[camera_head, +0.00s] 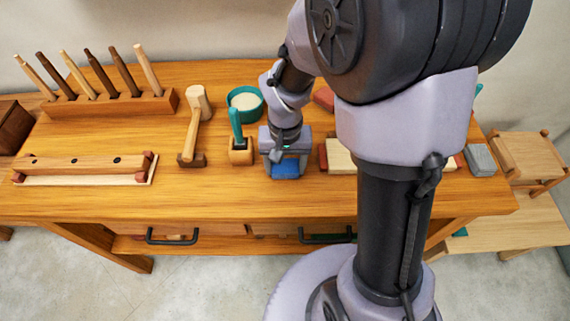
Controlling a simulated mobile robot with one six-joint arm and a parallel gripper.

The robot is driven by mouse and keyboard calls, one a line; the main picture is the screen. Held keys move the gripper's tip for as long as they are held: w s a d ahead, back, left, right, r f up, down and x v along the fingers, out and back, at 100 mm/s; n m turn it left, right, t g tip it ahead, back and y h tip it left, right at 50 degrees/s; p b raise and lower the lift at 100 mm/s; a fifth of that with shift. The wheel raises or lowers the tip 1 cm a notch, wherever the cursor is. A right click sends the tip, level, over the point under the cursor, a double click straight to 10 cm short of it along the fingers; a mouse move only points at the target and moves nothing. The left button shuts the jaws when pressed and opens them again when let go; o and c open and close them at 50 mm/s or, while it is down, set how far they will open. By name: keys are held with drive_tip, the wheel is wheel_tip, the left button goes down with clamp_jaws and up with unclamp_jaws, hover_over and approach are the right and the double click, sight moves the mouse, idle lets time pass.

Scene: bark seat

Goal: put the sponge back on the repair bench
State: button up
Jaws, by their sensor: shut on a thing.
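The repair bench (230,200) is the long wooden table across the view. My gripper (285,163) points down over the bench's middle, near its front half. It is shut on a blue block, which I take to be the sponge (286,170). The sponge shows between the fingers, low over the bench top. Whether its underside touches the wood I cannot tell. My arm hides part of the bench to the right.
Left of my gripper stand a small wooden holder (240,152) with a teal-handled tool, a teal bowl (245,102) and a mallet (196,120). A tool rack (110,104), a long wooden clamp (85,168) and a grey block (480,160) also lie there. The bench's front strip is clear.

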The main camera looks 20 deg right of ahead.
sight(285, 165)
drive_tip(key=o, duration=1.2)
wheel_tip(285, 165, up, 12)
drive_tip(key=p, duration=0.6)
drive_tip(key=s+a+r+t, duration=0.1)
drive_tip(key=s+r+t, duration=0.1)
drive_tip(key=s+r, duration=0.2)
drive_tip(key=s+a+r+t+y, duration=0.1)
drive_tip(key=s+r+t, duration=0.1)
drive_tip(key=s+r, duration=0.2)
drive_tip(key=s+a+r+t+y, duration=0.1)
drive_tip(key=s+r, duration=0.3)
drive_tip(key=r, duration=0.1)
drive_tip(key=shift+s+a+r+m+t, duration=0.15)
drive_tip(key=shift+s+a+m+t, duration=0.2)
drive_tip(key=shift+a+m+t, duration=0.05)
